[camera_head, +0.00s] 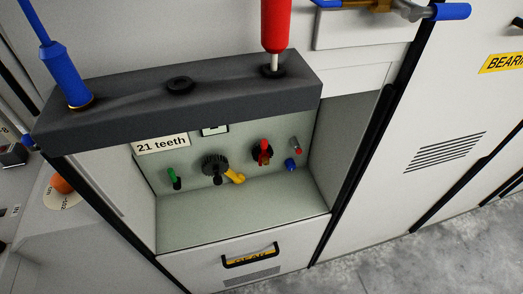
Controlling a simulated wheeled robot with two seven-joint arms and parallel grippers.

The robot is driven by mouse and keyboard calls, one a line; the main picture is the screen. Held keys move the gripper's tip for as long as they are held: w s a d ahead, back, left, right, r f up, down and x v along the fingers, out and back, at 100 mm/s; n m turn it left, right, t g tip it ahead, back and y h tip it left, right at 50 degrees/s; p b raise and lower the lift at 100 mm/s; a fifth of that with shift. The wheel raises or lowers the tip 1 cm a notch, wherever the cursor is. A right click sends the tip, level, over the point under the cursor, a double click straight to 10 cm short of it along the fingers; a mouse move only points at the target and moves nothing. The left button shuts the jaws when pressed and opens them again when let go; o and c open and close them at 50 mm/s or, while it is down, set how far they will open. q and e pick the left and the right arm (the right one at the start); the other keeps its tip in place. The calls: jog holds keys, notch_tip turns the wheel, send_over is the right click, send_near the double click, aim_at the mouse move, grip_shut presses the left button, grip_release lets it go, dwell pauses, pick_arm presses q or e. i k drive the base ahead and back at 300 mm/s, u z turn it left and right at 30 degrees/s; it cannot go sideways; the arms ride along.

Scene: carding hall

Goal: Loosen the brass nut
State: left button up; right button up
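I cannot make out a brass nut for certain. A brass-coloured fitting (379,6) shows at the top edge, partly cut off, on a bar with a grey metal part (410,11) and a blue end (451,12). In the open recess, a dark toothed gear (214,166) sits on the back wall, with a yellow handle-like part (236,178) beside it. Neither of my grippers is in view.
A dark rack (190,112) holds a blue-handled tool (66,75) and a red-handled tool (276,25); a hole (179,84) between them is empty. The recess also has green (172,174), red (264,152) and blue (290,164) parts. A drawer (290,265) is below.

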aim_at(265, 159)
jog(key=z, duration=1.6)
jog(key=k, duration=1.05)
jog(key=u, duration=1.4)
jog(key=i, duration=0.5)
jog(key=u, duration=0.05)
